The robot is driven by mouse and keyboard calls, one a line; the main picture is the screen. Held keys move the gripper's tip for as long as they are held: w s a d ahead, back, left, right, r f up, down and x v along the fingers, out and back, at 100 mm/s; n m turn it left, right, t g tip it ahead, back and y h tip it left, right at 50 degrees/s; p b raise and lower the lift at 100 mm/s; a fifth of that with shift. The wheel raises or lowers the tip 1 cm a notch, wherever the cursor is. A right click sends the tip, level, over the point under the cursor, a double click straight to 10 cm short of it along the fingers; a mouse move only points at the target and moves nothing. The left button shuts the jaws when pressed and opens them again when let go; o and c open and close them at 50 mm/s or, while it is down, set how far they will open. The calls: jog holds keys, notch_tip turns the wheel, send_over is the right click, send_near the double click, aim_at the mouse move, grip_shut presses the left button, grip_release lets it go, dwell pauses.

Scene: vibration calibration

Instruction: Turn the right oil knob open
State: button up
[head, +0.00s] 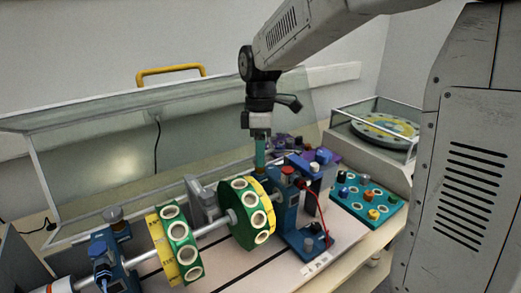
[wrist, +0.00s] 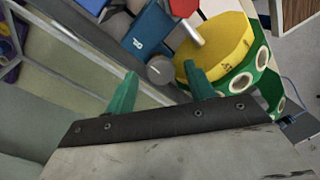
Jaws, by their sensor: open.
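The right oil knob appears to be the grey round knob (wrist: 159,70) beside the blue bearing stand (wrist: 150,30) in the wrist view. In the head view this spot is mostly hidden by my fingers, on the right blue stand (head: 296,212). My gripper (head: 260,164) points down over that stand with teal fingers. In the wrist view my gripper (wrist: 161,72) is open, with one finger on each side of the knob in the picture. I see no clear contact, and cannot tell the remaining height.
A green and yellow disc (head: 243,214) stands close left of the right stand; a second disc (head: 175,246) is further left. A red knob (head: 289,170) and red cable (head: 321,212) are close right. The control panel (head: 390,215) lies further right. A glass cover (head: 100,160) stands behind.

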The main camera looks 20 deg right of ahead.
jog(key=c, duration=1)
jog(key=shift+o, duration=0.2)
jog(key=shift+m, duration=0.3)
jog(key=m, duration=0.8)
jog(key=shift+s+d+m+t+y, duration=0.1)
jog(key=shift+s+m+t+y, duration=0.05)
jog(key=shift+m+t+y, duration=0.2)
jog(key=m, duration=0.4)
jog(key=shift+m+t, duration=0.25)
jog(key=shift+s+m, duration=0.1)
jog(key=shift+m, duration=2)
